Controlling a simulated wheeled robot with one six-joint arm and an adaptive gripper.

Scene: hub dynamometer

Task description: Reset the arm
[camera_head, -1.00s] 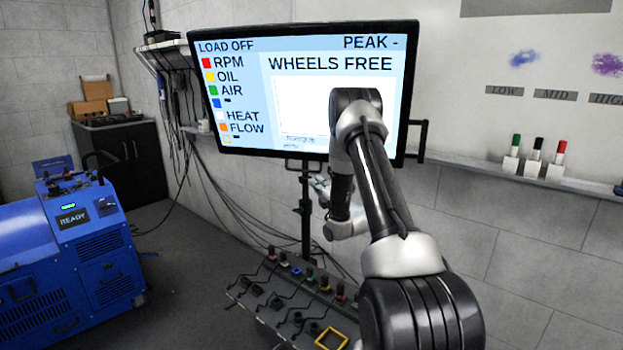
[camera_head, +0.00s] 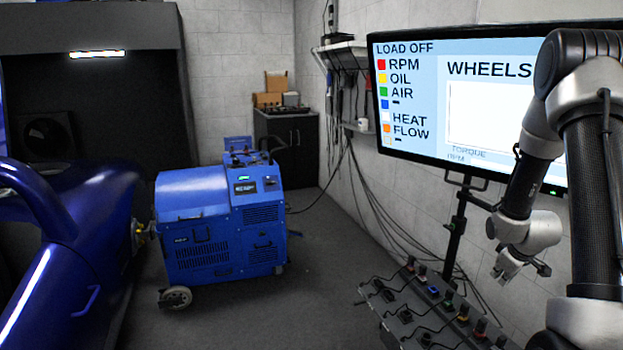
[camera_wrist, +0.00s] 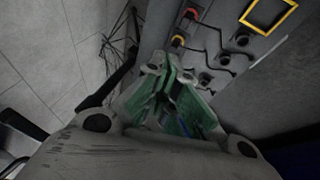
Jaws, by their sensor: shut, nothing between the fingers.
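My arm is at the right of the head view, folded in front of the screen. My gripper (camera_head: 507,270) hangs below the wrist, above and behind the near panel of plugs. In the wrist view my gripper (camera_wrist: 172,82) has its fingertips together with nothing between them. Its green-lined fingers point toward the panel.
The plug panel (camera_head: 395,318) with several knobs and cables lies below my gripper. The screen (camera_head: 420,110) reads LOAD OFF and stands on a post (camera_head: 456,235). A blue machine (camera_head: 215,225) stands on open grey floor (camera_head: 320,290). A blue car body (camera_head: 75,250) is at left.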

